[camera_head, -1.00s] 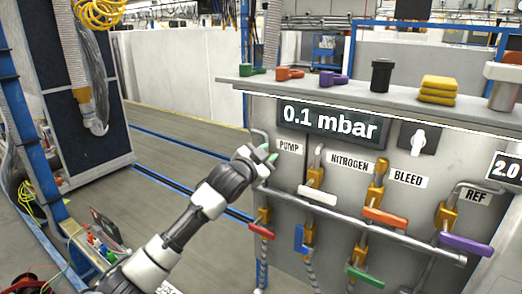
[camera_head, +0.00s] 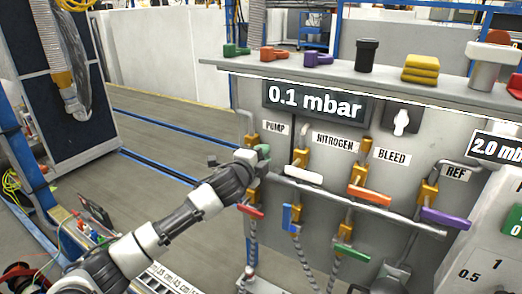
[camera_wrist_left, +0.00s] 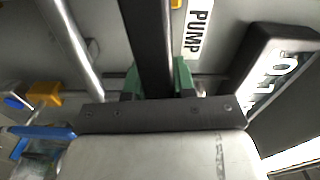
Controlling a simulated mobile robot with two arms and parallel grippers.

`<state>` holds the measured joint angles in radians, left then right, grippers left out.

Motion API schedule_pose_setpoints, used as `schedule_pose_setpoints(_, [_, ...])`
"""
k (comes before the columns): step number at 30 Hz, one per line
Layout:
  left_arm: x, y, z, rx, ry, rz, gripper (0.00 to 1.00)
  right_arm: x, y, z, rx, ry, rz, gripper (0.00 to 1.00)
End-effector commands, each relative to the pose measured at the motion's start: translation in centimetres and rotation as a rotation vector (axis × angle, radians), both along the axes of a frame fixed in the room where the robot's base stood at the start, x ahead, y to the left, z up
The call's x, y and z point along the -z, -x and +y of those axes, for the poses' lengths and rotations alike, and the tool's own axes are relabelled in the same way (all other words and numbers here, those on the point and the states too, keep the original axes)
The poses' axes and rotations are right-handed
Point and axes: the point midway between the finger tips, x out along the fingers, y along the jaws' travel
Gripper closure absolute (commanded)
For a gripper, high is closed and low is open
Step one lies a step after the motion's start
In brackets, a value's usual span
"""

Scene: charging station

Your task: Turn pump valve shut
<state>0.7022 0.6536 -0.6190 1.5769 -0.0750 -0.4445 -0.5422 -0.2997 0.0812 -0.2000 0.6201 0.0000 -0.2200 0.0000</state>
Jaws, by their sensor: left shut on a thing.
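The pump valve sits below the PUMP label (camera_head: 275,128) on the grey panel. Its green handle (camera_head: 264,151) is mostly hidden by my left gripper (camera_head: 256,160), so its exact angle is hard to tell. My left gripper is shut on the green handle. In the left wrist view, green parts of the handle (camera_wrist_left: 184,78) show on both sides of the dark finger, close to the PUMP label (camera_wrist_left: 198,27). The brass valve body (camera_head: 251,141) shows just above the gripper. My right gripper is not in view.
A white handle (camera_head: 294,174), an orange handle (camera_head: 369,195) and a purple handle (camera_head: 445,219) lie along the pipe to the right. A red handle (camera_head: 251,212) is just below my gripper. The display (camera_head: 314,103) reads 0.1 mbar. The floor left of the panel is open.

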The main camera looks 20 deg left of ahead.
Motion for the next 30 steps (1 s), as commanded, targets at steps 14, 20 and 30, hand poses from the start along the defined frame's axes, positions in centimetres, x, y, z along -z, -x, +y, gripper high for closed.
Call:
schedule_pose_setpoints(14, [0.88, 0.0, -0.03, 0.0, -0.122, -0.017, 1.0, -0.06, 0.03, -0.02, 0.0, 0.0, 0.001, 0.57])
schedule_pose_setpoints(20, [0.92, 0.0, -0.03, 0.0, -0.126, -0.017, 1.0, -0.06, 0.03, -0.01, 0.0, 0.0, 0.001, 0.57])
schedule_pose_setpoints(30, [0.92, 0.01, -0.03, 0.0, -0.125, -0.017, 0.49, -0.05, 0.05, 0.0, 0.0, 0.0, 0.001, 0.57])
